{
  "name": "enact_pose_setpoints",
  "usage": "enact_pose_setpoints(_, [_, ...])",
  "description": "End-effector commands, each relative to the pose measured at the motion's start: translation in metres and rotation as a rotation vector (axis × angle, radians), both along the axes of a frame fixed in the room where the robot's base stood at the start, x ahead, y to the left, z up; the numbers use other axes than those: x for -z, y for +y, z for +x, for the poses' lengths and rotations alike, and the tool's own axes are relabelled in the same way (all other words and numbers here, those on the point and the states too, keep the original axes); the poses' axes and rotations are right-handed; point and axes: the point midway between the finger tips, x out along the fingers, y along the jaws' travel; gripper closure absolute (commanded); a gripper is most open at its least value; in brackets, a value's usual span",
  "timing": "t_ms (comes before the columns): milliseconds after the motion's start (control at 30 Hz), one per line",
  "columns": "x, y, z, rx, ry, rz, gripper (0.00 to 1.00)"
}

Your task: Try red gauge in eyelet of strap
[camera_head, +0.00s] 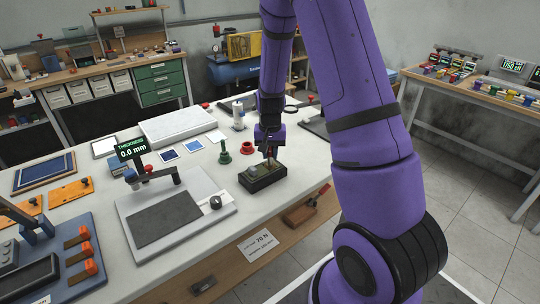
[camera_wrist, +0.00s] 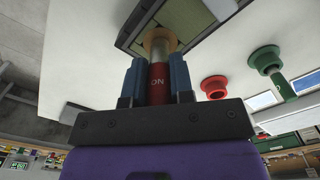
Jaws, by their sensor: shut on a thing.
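My gripper (camera_head: 268,155) is at the black block (camera_head: 262,181) on the white bench. In the wrist view my gripper (camera_wrist: 158,82) has its blue fingers shut on the red gauge (camera_wrist: 159,84), which bears letters reading "ON" in this view. The gauge's metal tip (camera_wrist: 162,56) meets a tan ring (camera_wrist: 160,36), seemingly the eyelet, on the olive strap (camera_wrist: 191,17) in the dark-framed block. The tip's end is hidden at the ring, so I cannot tell how deep it is. The gauge looks roughly square to the strap.
A red holder (camera_head: 248,148) and a green holder (camera_head: 224,154) stand just behind and left of the block. A thickness gauge stand (camera_head: 165,170) is to the left, its display reading 0.0 mm. A white slab (camera_head: 177,126) lies farther back. The bench's front edge is close to the block.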

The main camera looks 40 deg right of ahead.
Motion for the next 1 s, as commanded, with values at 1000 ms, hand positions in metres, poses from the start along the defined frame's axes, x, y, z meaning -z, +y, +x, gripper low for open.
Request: enact_pose_setpoints(1000, [-0.044, 0.0, 0.001, 0.0, -0.002, 0.0, 1.0])
